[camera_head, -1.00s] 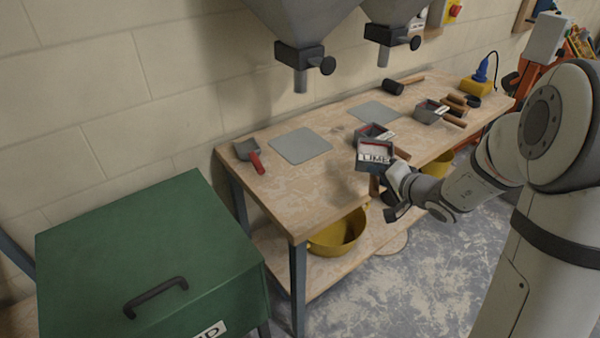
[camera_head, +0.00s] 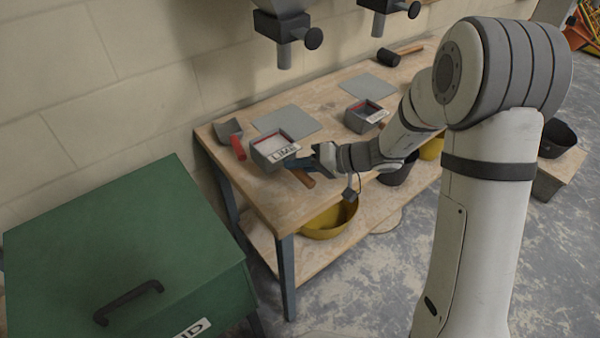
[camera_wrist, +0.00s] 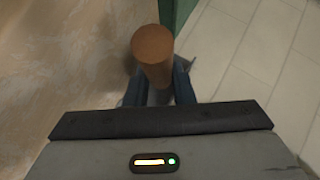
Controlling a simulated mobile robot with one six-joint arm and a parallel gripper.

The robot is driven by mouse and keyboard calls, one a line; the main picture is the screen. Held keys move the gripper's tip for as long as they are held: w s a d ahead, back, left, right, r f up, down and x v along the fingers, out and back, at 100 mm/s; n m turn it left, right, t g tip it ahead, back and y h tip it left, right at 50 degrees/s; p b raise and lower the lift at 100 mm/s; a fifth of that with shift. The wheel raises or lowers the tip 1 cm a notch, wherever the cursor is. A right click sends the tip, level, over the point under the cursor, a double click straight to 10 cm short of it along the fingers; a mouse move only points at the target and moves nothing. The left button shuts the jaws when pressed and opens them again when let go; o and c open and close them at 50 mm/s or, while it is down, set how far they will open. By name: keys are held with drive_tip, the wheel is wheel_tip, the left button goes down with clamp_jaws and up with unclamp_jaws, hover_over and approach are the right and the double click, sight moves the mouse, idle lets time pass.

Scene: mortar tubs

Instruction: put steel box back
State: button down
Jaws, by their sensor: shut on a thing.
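A grey steel box (camera_head: 270,150) with a red line inside and a LIME label is at the left part of the bench in the head view, in front of a grey mat (camera_head: 287,122). My gripper (camera_head: 303,171) is shut on its wooden handle, whose brown end shows below the fingers. In the wrist view the round handle (camera_wrist: 152,50) stands between my two dark fingers (camera_wrist: 158,88); the box itself is hidden there. I cannot tell whether the box touches the bench. A second, similar labelled box (camera_head: 357,122) stands on the bench to the right.
A scoop with a red handle (camera_head: 238,148) lies just left of the held box. Hopper spouts (camera_head: 284,55) hang above the bench (camera_head: 290,205). A second mat (camera_head: 367,86) and a mallet (camera_head: 388,57) lie farther back. A green lidded bin (camera_head: 110,240) stands at the left.

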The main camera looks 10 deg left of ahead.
drive_tip(key=shift+f, duration=1.45)
drive_tip(key=shift+f, duration=0.15)
drive_tip(key=c, duration=1.2)
unclamp_jaws()
drive_tip(key=shift+c, duration=0.2)
drive_tip(key=shift+r, duration=0.2)
drive_tip(key=v, duration=1.2)
drive_tip(key=s+d+r+m+t+h, duration=0.1)
drive_tip(key=s+d+r+m+h, duration=0.1)
drive_tip(key=s+d+h, duration=0.4)
drive_tip(key=s+d+r+m+t+h, duration=0.1)
drive_tip(key=s+d+r+m+h, duration=0.2)
drive_tip(key=s+d+h, duration=0.4)
drive_tip(key=s+d+r, duration=0.1)
drive_tip(key=s+d, duration=0.2)
drive_tip(key=s, duration=0.2)
